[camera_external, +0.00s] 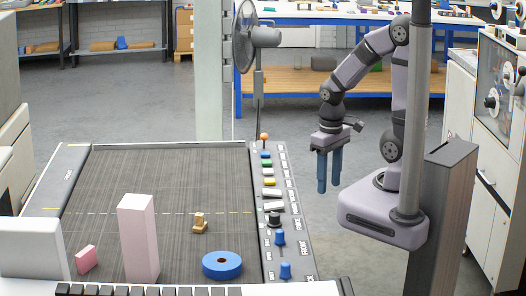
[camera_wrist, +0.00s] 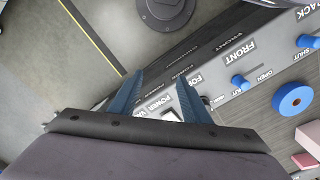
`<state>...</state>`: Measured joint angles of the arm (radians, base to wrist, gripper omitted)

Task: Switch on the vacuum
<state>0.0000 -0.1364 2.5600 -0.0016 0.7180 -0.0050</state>
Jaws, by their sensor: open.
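The vacuum's control panel (camera_external: 285,215) runs along the right edge of a dark slatted bed (camera_external: 170,180). It carries coloured buttons, white rocker switches (camera_external: 273,206), a black knob (camera_external: 274,219) and blue valve knobs (camera_external: 280,238). In the wrist view, a pale switch by a POWER label (camera_wrist: 154,107) shows between the blue fingers (camera_wrist: 158,88), partly hidden by my gripper. Its on or off position cannot be told.
A pink block (camera_external: 138,240), a small pink piece (camera_external: 86,259), a wooden piece (camera_external: 200,224) and a blue ring (camera_external: 222,265) stand on the bed. A fan (camera_external: 252,45) stands behind.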

